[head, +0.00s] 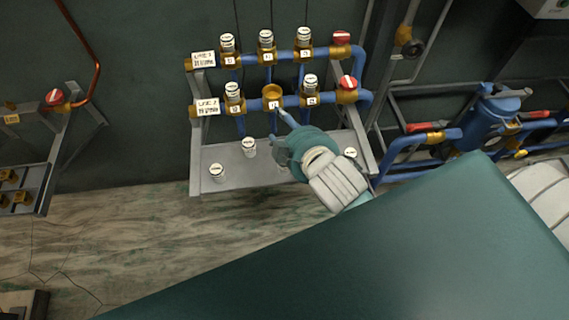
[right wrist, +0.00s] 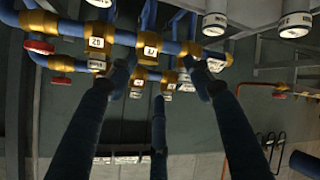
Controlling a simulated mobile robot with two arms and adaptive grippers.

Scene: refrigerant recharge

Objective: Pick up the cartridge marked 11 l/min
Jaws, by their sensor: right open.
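White cartridges with dark markings stand on the rack and its shelf; their print is too small to read, so I cannot tell which is marked 11 l/min. On the grey shelf (head: 230,160) stand a cartridge at the left (head: 217,172), another (head: 249,147) and one at the right (head: 350,153). My right gripper (head: 284,116) is over the rack's front, just below an empty brass socket (head: 272,91). In the right wrist view its fingers (right wrist: 158,85) are spread with nothing between them. Two cartridges (right wrist: 215,22) (right wrist: 294,22) show at that view's top right. My left gripper is out of view.
The upper blue pipe carries cartridges (head: 227,43) (head: 266,39) (head: 304,36); the lower pipe has cartridges (head: 233,91) (head: 310,82) beside the empty socket. Red valve knobs (head: 341,37) (head: 348,82) sit at the right ends. A blue tank (head: 490,120) with pipes stands farther right.

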